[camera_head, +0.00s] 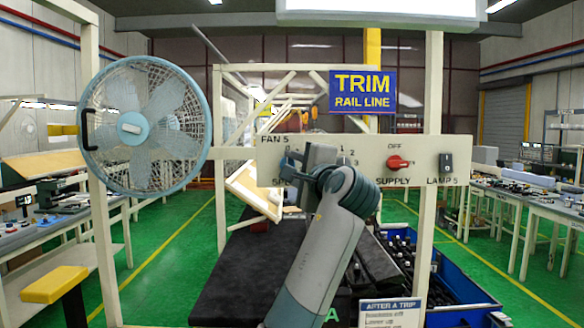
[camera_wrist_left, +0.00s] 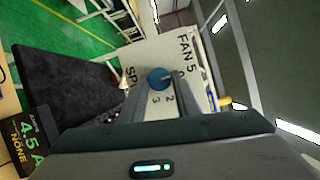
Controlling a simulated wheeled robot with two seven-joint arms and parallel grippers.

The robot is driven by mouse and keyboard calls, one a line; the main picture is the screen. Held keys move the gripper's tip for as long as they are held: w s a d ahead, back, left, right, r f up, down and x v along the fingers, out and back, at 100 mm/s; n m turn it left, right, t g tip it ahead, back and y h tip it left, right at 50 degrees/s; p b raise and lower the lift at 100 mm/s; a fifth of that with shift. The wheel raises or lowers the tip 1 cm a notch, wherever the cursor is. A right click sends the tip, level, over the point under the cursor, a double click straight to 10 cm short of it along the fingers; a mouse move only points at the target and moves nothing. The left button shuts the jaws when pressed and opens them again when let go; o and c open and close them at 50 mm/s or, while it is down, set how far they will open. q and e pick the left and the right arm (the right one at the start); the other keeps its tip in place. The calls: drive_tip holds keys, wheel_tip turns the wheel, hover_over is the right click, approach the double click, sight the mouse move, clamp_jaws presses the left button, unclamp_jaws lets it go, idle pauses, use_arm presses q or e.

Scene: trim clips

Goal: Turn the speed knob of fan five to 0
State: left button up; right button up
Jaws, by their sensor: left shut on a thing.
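The white control panel (camera_head: 350,160) carries the label FAN 5, with a dial marked with numbers below it. In the left wrist view the round blue speed knob (camera_wrist_left: 160,78) sits between the two fingers, with the digits 2 and 3 close by. A pale line shows on the knob, but which number it points at cannot be told surely. My left gripper (camera_head: 298,165) is at the panel, shut on the knob; it also shows in the left wrist view (camera_wrist_left: 157,88). Its hand and wrist hide much of the dial in the head view. My right gripper is not in view.
The caged fan (camera_head: 145,125) stands left of the panel. A red SUPPLY knob (camera_head: 398,162) and a dark LAMP 5 switch (camera_head: 446,163) are to the right of my wrist. A blue crate (camera_head: 465,300) and a black-topped surface (camera_head: 235,275) lie below.

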use_arm(q)
drive_tip(key=o, duration=1)
drive_tip(key=shift+o, duration=0.2)
use_arm(e)
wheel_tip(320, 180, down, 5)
drive_tip(key=b, duration=0.5)
use_arm(q)
drive_tip(key=b+v, duration=0.1)
drive_tip(key=v, duration=1.6)
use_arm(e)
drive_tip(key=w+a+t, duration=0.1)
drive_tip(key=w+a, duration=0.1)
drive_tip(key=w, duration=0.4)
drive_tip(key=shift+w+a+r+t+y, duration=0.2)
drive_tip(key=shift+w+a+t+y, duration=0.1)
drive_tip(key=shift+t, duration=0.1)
use_arm(q)
drive_tip(key=shift+s+d, duration=0.1)
drive_tip(key=shift+s, duration=0.05)
